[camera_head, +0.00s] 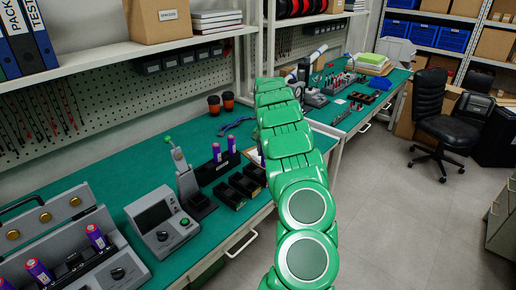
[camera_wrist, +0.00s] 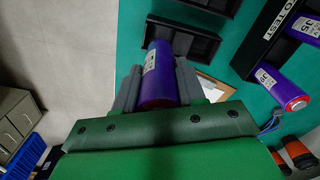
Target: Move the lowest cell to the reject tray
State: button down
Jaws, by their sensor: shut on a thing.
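My gripper (camera_wrist: 158,72) is shut on a purple cell (camera_wrist: 159,84) with a white label, in the wrist view. The cell's top end faces the camera, and its far end lies beside or over the edge of a black tray (camera_wrist: 205,46); I cannot tell its height. In the head view my green arm hides the gripper; a purple sliver of a cell (camera_head: 262,159) shows at its left edge. Two purple cells (camera_wrist: 281,88) stand in the black "TO TEST" rack (camera_wrist: 262,42). Black trays (camera_head: 232,198) lie in front of the rack; I cannot read which is the reject tray.
A display meter (camera_head: 160,222) and a lever-topped instrument (camera_head: 186,180) stand left of the trays. A grey fixture (camera_head: 70,250) with more purple cells is at the lower left. Bare green bench top (camera_head: 130,185) lies between.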

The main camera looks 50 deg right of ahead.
jog(key=shift+s+d+f, duration=0.1)
jog(key=shift+f, duration=1.95)
jog(key=shift+f, duration=0.1)
jog(key=shift+f, duration=1.35)
jog(key=shift+f, duration=0.8)
jog(key=c, duration=0.6)
grip_release()
jog(key=shift+r, duration=0.1)
jog(key=shift+r, duration=2.9)
